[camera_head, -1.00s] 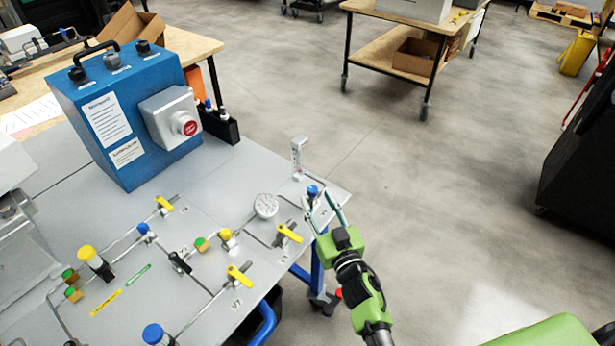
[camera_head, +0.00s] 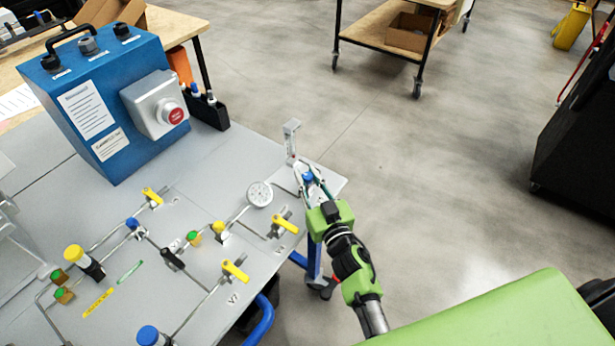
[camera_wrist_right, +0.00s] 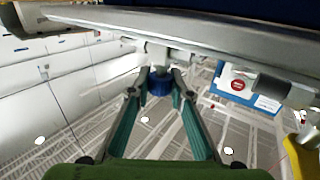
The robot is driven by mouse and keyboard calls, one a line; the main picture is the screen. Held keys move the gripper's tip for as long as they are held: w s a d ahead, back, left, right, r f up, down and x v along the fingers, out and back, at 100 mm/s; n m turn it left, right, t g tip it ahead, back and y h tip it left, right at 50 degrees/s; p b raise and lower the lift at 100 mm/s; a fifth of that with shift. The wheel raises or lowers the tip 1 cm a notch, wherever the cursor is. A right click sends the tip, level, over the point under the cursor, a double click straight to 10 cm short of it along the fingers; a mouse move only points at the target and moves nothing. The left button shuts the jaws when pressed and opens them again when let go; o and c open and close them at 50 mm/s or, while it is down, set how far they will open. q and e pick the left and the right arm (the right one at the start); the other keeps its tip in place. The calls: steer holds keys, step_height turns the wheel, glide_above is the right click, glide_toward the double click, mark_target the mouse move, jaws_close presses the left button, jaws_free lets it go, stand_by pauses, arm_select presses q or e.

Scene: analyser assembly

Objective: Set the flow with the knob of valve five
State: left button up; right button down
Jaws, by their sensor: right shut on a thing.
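A small blue knob (camera_head: 308,178) sits at the far right corner of the grey panel (camera_head: 330,184), just below a clear upright flow tube (camera_head: 292,140). My right gripper (camera_head: 308,174) has reached this corner, and its two fingers are shut on the knob from both sides. The right wrist view shows the blue knob (camera_wrist_right: 159,86) between the fingertips of the right gripper (camera_wrist_right: 160,78), on a pale stem. No label for this knob is readable, as the gripper covers part of the area. My left gripper is out of view.
A round gauge (camera_head: 260,194), yellow-handled valves (camera_head: 285,224) and thin pipes spread over the panel left of the gripper. A blue box with a red button (camera_head: 175,116) stands behind. A wooden cart (camera_head: 385,48) stands farther back.

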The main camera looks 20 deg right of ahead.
steer(key=shift+d+r+n+y+p, duration=0.1)
steer(key=shift+r+n+y+p, duration=0.05)
steer(key=shift+n+y+p, duration=0.8)
steer(key=n+g+y+p, duration=0.1)
steer(key=y, duration=0.1)
steer(key=shift+w+y, duration=0.1)
steer(key=shift+y, duration=0.25)
steer(key=shift+d+n+y+p, duration=0.1)
steer(key=shift+n+y+p, duration=0.35)
steer(key=shift+y, duration=0.15)
steer(key=n+g+y, duration=0.1)
steer(key=n+y, duration=0.1)
steer(key=shift+f+g+y, duration=0.25)
steer(key=shift+g+y, duration=0.05)
steer(key=shift+g, duration=0.1)
steer(key=shift+f+n+g+y+b, duration=0.1)
steer(key=shift+n+g+y+b, duration=0.25)
steer(key=shift+y+b, duration=0.2)
steer(key=n+g+y+b, duration=0.5)
steer(key=g+b, duration=0.1)
steer(key=b, duration=0.1)
arm_select(q)
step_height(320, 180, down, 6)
steer(key=b, duration=0.1)
steer(key=shift+b, duration=0.4)
arm_select(e)
steer(key=shift+n+g+y, duration=0.45)
steer(key=shift+n+g, duration=0.1)
steer(key=shift+g, duration=0.2)
